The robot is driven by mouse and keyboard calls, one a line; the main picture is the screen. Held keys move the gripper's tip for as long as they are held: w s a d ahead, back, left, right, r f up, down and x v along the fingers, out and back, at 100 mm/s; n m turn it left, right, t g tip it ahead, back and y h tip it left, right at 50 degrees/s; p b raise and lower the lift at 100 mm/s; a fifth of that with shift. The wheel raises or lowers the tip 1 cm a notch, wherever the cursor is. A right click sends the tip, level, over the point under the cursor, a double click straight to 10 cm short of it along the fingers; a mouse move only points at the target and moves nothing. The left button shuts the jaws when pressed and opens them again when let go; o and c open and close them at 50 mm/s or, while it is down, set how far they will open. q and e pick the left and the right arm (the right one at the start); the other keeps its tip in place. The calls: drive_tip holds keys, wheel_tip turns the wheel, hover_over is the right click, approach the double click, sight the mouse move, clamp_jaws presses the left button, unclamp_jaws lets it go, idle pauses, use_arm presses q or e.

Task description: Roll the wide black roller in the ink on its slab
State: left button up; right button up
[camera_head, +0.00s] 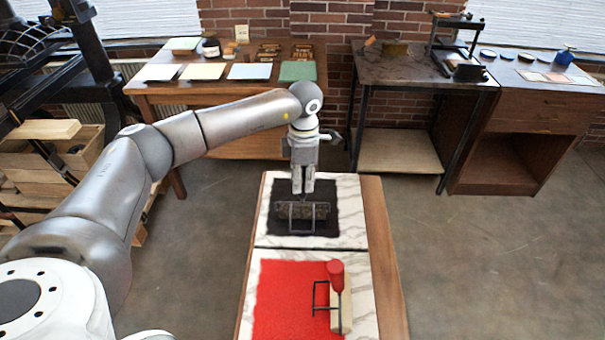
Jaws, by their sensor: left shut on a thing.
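The wide black roller (316,212) sits over the black ink patch (322,229) on the far marble slab (351,205). Its dark wire frame shows in front of it. My left gripper (303,190) points down right above the roller and is shut on its handle, which the fingers mostly hide. I cannot tell whether the roller touches the ink. My right gripper is out of view.
A near marble slab (361,300) holds red ink (288,300) and a roller with a red handle (336,275). A wooden table (155,88) with paper stacks stands behind to the left. A dark metal-topped table (400,72) and a brown cabinet (540,97) stand behind to the right. Open floor lies to the right.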

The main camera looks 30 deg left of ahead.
use_arm(q)
drive_tip(key=s, duration=0.1)
drive_tip(key=s+d, duration=0.1)
drive_tip(key=s, duration=0.1)
drive_tip(key=shift+s+d+p, duration=0.15)
drive_tip(key=shift+d+p, duration=0.1)
drive_tip(key=shift+p, duration=0.15)
wheel_tip(320, 180, up, 5)
drive_tip(key=p, duration=0.2)
drive_tip(key=shift+p, duration=0.35)
idle(0.7)
